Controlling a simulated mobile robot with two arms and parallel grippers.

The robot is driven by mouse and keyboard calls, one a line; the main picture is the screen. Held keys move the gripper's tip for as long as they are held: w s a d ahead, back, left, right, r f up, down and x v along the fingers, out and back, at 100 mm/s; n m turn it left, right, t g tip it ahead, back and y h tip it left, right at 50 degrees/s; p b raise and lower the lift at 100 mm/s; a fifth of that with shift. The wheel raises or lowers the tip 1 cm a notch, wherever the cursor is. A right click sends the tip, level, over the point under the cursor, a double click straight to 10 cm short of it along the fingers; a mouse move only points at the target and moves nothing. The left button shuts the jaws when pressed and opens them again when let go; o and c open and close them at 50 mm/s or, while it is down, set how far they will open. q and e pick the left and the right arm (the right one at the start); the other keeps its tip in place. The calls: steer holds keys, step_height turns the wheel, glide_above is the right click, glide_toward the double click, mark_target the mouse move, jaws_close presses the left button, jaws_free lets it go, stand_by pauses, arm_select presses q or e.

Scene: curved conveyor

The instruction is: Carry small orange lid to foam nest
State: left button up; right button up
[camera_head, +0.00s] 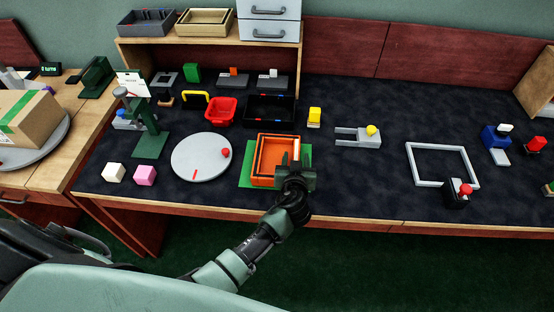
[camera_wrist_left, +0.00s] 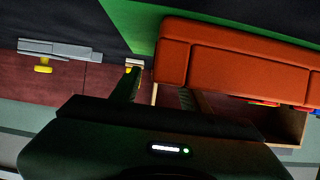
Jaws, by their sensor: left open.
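An orange open-topped box (camera_head: 263,180) sits on a green mat (camera_head: 245,172) near the table's front edge, with lighter orange surfaces inside it. I cannot pick out a separate small orange lid or a foam nest for sure. My left gripper (camera_head: 294,164) is open at the box's front right corner, and its hand hides part of that corner. In the left wrist view the orange wall (camera_wrist_left: 235,55) fills the upper right, beyond the fingers (camera_wrist_left: 160,93). I cannot tell whether the fingers touch it. My right gripper is not in view.
A grey turntable (camera_head: 200,160) with a red knob lies left of the mat. A red bin (camera_head: 221,112) and a black tray (camera_head: 270,109) stand behind.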

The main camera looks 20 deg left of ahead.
arm_select(q)
jaws_close()
steer(key=shift+r, duration=0.15)
